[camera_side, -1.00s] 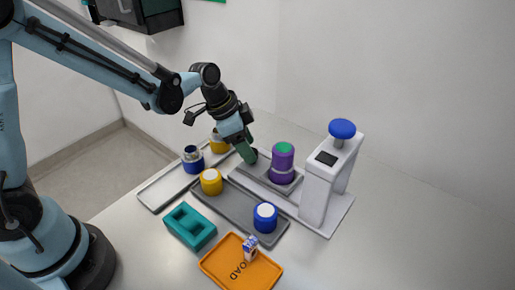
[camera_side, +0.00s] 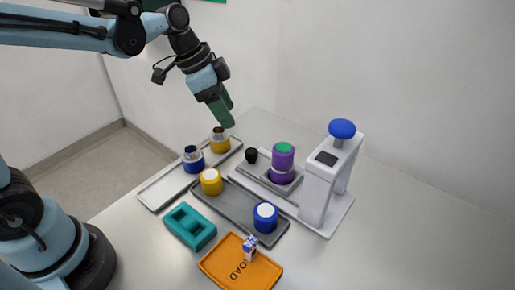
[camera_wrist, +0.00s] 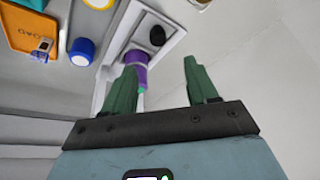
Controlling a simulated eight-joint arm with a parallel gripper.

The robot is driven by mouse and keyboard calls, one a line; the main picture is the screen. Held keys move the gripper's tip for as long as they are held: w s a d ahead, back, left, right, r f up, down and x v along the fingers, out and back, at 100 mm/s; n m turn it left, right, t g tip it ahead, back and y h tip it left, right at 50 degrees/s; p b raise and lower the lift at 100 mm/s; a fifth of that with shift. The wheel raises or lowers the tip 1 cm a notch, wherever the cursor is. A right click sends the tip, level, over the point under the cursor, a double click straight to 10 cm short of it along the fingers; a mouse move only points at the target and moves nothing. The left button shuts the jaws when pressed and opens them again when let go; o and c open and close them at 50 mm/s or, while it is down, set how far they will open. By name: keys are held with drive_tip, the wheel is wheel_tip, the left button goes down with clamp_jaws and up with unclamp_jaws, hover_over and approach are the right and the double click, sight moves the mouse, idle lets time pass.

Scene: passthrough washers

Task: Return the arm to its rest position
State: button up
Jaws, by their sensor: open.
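My gripper (camera_side: 226,113) is raised above the far end of the trays in the side view. Its green fingers stand apart and empty in the wrist view (camera_wrist: 160,85). Below it, a yellow cup with a metallic top (camera_side: 220,143) and a blue cup with a metallic top (camera_side: 193,162) stand on the light tray (camera_side: 158,192). A small black piece (camera_side: 251,155) and a purple cylinder with a green top (camera_side: 282,163) sit on the base of the white press (camera_side: 319,190).
The dark tray (camera_side: 237,208) holds a yellow (camera_side: 211,184) and a blue (camera_side: 265,220) white-topped cylinder. A teal block (camera_side: 190,228) and an orange tray (camera_side: 225,267) with a small blue-and-white item (camera_side: 250,248) lie in front. The press has a blue knob (camera_side: 342,129).

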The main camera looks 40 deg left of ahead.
drive_tip(key=s+a+n+t+y, duration=0.3)
drive_tip(key=s+a+n+t, duration=0.1)
drive_tip(key=s+n, duration=0.5)
drive_tip(key=shift+s+f, duration=0.4)
drive_tip(key=shift+s, duration=0.05)
drive_tip(key=shift+a, duration=0.1)
idle(1.2)
